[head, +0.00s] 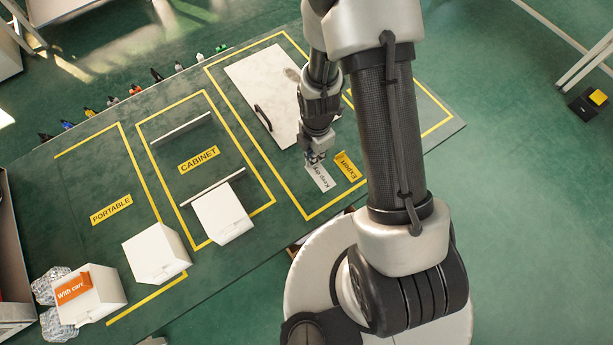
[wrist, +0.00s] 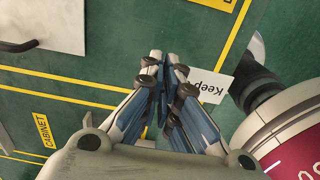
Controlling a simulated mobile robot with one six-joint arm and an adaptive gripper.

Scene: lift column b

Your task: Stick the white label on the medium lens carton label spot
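The white label (head: 319,177) reads "Keep dry" and lies near the front of the table; the wrist view shows its "Keep" end (wrist: 216,85), the rest hidden behind a finger. My gripper (head: 315,157) is at the label's upper end in the head view. In the wrist view my gripper's (wrist: 166,67) fingertips are drawn together, with the label to their right; no grip on it shows. Three white cartons stand at left: one by the cabinet area (head: 222,215), one in the middle (head: 155,254), one at far left (head: 92,298). Which is medium, and its label spot, I cannot tell.
A yellow "Export" label (head: 348,166) lies beside the white one. An orange "With care" label (head: 73,288) is on the far-left carton. A white panel with a dark handle (head: 265,90) lies behind my gripper.

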